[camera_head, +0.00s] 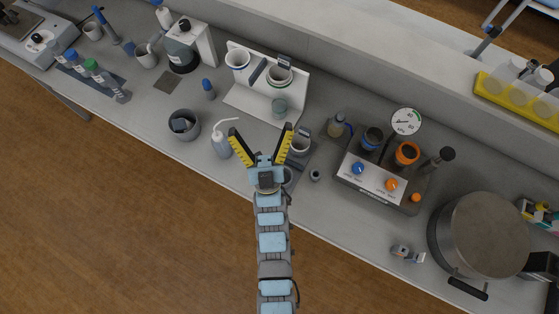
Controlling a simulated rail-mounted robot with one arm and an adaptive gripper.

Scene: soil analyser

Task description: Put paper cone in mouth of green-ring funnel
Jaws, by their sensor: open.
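The green-ring funnel (278,83) sits at the right of a white stand, above a small glass beaker (279,106). A pale lining and a dark tab (284,63) show at its mouth; I cannot tell whether this is a paper cone seated in it. A white cone-like piece with a dark tab (300,147) stands on a dark mat, just right of my gripper's right finger; it may be a paper cone. My gripper (261,132) is open, with yellow-and-black fingers spread wide and nothing between them. It is on the front side of the stand, apart from the funnel.
A blue-ring funnel (237,60) is on the same white stand (241,97). A wash bottle (221,144) stands close to my left finger.

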